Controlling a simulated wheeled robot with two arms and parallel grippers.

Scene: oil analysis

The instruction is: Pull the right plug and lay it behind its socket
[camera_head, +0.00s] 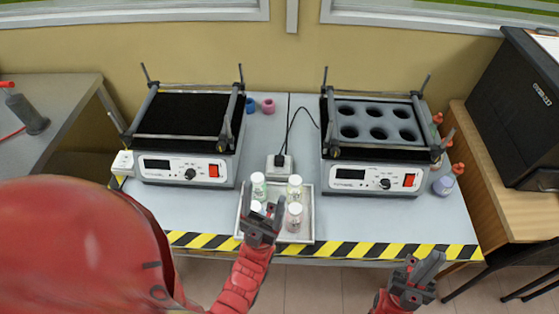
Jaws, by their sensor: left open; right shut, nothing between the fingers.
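A white socket (287,170) stands on the table between the two shaker devices. A black plug (280,160) sits at its top, and a black cable (290,130) rises from it and loops toward the back right. A second white socket (122,162) is at the table's left edge; whether a plug sits in it is too small to tell. My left gripper (264,214) is open and empty, in front of the socket and over the sample tray. My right gripper (424,264) is shut and empty, in front of the table's striped front edge at the right, far from both sockets.
A metal tray (308,229) with several capped jars lies between the socket and the front edge. Shakers stand left (160,172) and right (345,184). Blue and pink rings (268,106) lie behind. Small bottles (443,185) stand at right. Table behind the socket is fairly clear.

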